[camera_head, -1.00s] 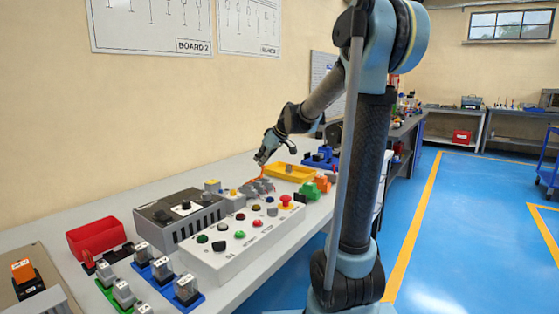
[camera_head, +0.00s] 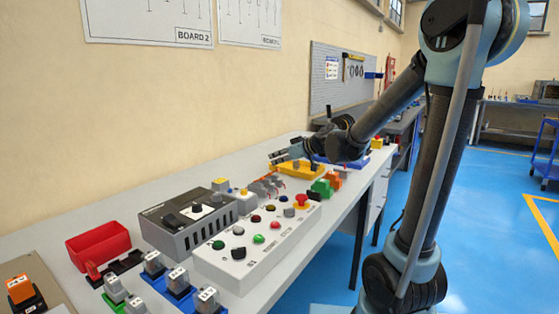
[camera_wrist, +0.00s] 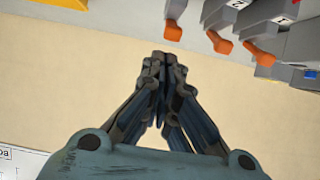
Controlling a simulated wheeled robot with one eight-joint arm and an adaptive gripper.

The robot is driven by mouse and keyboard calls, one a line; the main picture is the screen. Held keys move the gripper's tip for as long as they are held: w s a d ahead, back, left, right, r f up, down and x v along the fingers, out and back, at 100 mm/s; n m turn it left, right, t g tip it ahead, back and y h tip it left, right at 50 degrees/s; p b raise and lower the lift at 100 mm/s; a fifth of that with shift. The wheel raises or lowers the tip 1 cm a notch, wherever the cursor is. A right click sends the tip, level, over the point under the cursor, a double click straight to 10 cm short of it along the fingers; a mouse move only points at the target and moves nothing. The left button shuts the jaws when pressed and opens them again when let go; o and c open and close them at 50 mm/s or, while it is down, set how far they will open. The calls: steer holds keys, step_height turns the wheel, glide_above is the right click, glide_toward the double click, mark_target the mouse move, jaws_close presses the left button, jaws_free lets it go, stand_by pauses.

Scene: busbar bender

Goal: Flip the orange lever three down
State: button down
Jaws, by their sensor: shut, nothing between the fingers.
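A row of grey switch blocks with orange levers shows at the top right of the wrist view: a left orange lever (camera_wrist: 173,29), a middle one (camera_wrist: 219,42) and a right one (camera_wrist: 260,54). Two labels are partly visible; I cannot read for certain which lever is three. In the head view the grey switch row (camera_head: 266,187) is small, and its lever positions are unclear. My gripper (camera_wrist: 160,58) is shut and empty, its tips apart from the levers; it also shows in the head view (camera_head: 273,158), above the bench.
A grey control box (camera_head: 262,243) with buttons, a dark-topped grey unit (camera_head: 186,219), green block (camera_head: 322,188) and red bin (camera_head: 98,244) share the bench. The beige wall (camera_wrist: 60,75) stands behind it.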

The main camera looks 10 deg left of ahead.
steer(key=shift+a+f, duration=0.1)
steer(key=shift+a, duration=0.05)
steer(key=shift+w+a+f, duration=0.3)
steer(key=shift+a, duration=0.15)
steer(key=shift+w+a+r, duration=0.15)
steer(key=shift+a+r, duration=0.1)
steer(key=shift+r, duration=0.25)
steer(key=shift+w+a+r, duration=0.15)
steer(key=shift+a+r, duration=0.15)
steer(key=shift+r, duration=0.3)
steer(key=shift+w+a+r, duration=0.15)
steer(key=shift+a+r, duration=0.1)
steer(key=shift+r, duration=0.3)
steer(key=s+d+r, duration=0.2)
steer(key=s+d, duration=0.2)
steer(key=d, duration=0.4)
steer(key=shift+d, duration=0.3)
steer(key=shift+s, duration=0.1)
